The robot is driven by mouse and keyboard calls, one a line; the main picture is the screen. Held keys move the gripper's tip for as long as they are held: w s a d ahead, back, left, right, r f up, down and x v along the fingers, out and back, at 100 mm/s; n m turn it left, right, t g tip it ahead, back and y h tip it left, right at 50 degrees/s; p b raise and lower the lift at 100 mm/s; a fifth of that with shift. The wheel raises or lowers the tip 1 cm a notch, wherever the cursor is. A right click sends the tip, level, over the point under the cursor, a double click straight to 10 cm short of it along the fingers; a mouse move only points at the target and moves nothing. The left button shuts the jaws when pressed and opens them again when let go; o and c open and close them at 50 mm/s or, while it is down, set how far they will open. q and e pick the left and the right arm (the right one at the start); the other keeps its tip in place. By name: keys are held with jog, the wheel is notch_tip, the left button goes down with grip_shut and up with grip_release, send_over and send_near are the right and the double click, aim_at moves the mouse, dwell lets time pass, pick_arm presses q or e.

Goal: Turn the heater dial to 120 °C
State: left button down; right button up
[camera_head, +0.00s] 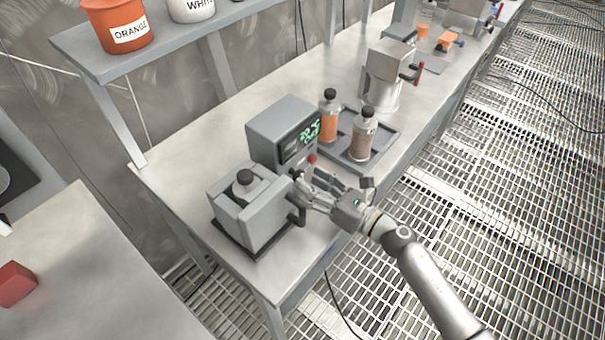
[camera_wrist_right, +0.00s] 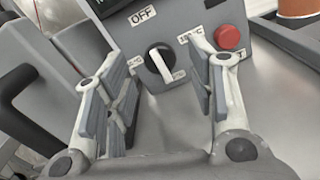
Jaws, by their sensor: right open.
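The heater (camera_head: 285,125) is a grey box on the steel bench, with a lit green display (camera_head: 308,133) on its front. Its dial (camera_wrist_right: 158,62) is black with a white pointer and shows in the right wrist view, below an "OFF" label (camera_wrist_right: 142,14). Other labels beside the dial are partly hidden or too small to read surely. My right gripper (camera_head: 308,187) is open in front of the heater. In the right wrist view its fingers (camera_wrist_right: 165,90) stand apart, with the dial beyond and between them; I see no contact. My left gripper is not in view.
A red button (camera_wrist_right: 228,37) sits right of the dial. A grey holder (camera_head: 265,220) with a black-capped bottle stands close left of my gripper. A tray (camera_head: 385,140) with two bottles (camera_head: 363,140) stands to the right.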

aim_at(296, 174)
jog(key=x, duration=0.3)
jog(key=shift+w+a, duration=0.1)
jog(key=shift+c, duration=0.2)
jog(key=c, duration=1)
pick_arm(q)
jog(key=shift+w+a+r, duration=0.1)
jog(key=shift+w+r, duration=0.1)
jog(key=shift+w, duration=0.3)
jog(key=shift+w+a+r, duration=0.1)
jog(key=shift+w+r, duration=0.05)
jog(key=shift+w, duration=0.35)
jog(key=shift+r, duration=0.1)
pick_arm(e)
jog(key=shift+m, duration=0.3)
